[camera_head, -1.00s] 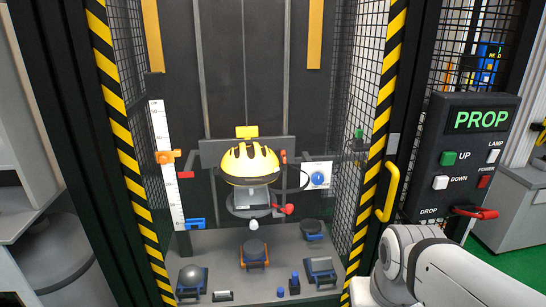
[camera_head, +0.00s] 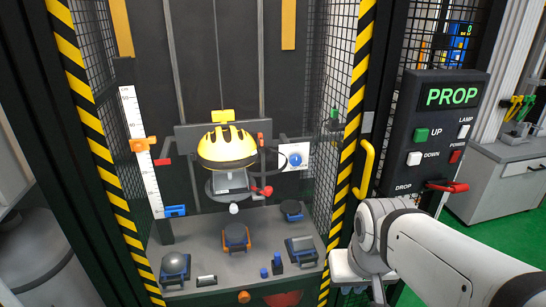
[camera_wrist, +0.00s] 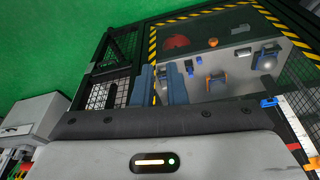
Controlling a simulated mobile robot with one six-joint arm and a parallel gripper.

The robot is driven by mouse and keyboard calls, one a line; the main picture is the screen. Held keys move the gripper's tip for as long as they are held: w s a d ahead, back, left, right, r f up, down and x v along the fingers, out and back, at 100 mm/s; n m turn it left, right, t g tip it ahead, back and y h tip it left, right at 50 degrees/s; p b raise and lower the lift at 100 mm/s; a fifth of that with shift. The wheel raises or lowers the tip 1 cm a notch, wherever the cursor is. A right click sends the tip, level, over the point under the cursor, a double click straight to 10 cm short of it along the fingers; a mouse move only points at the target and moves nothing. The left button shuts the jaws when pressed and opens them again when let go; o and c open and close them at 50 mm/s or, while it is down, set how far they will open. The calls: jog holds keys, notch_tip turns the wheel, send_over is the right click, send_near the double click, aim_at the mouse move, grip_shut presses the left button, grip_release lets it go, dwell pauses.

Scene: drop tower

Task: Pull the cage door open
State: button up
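The cage door (camera_head: 350,100) has a yellow-and-black striped frame and looks shut in the head view. Its yellow handle (camera_head: 366,168) is upright on the right side. My white arm reaches in from the lower right, and its wrist is just below the handle in the picture. I cannot make out the handle in the wrist view.
Inside the cage are a yellow helmet (camera_head: 227,146) on a carriage and several small fixtures on the grey floor. A control panel (camera_head: 433,135) with a red lever (camera_head: 447,186) is right of the door. A grey cabinet (camera_head: 500,178) stands farther right on green floor.

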jog(key=o, duration=0.5)
jog(key=w+d+t, duration=0.2)
jog(key=w, duration=0.2)
jog(key=w+d+t+h, duration=0.1)
jog(key=w+d+t, duration=0.1)
jog(key=w, duration=0.3)
jog(key=w+d+r+m+t, duration=0.1)
jog(key=w+d+t, duration=0.1)
jog(key=w, duration=0.3)
jog(key=shift+w+d+h, duration=0.2)
jog(key=shift+d+h, duration=0.2)
jog(key=shift+d, duration=0.15)
jog(key=n+t+y+p, duration=0.1)
jog(key=t+y, duration=0.1)
jog(key=t, duration=0.7)
send_near(370, 167)
jog(key=shift+w, duration=1.7)
jog(key=w+p, duration=0.1)
jog(key=w, duration=0.6)
jog(key=shift+w+p, duration=0.25)
jog(key=shift+p, duration=0.05)
jog(key=shift+c, duration=0.4)
grip_shut()
